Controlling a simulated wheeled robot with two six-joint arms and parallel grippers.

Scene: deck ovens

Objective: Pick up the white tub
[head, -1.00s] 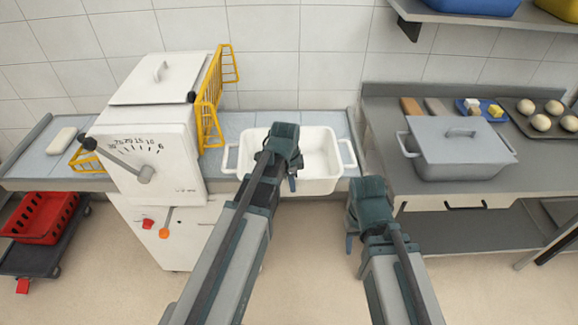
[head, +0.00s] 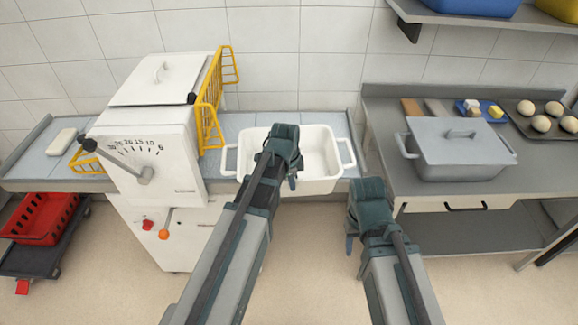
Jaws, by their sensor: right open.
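The white tub (head: 322,184) is a rectangular basin with a loop handle at each end. It sits on the light blue counter to the right of the white machine, and it looks empty where I can see inside. My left gripper (head: 290,180) is over the tub, in front of its middle, and hides part of the tub's rim and inside. Its fingers are mostly hidden behind its own body, so I cannot tell their opening or any contact. My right gripper (head: 352,238) is open and empty, lower and in front of the gap right of the tub.
The white machine (head: 150,150) with a dial and yellow guards (head: 210,110) stands left of the tub. A grey lidded container (head: 463,155) sits on the grey worktop (head: 378,125) at right. A red crate (head: 38,222) is low at left. Shelf (head: 450,17) overhead right.

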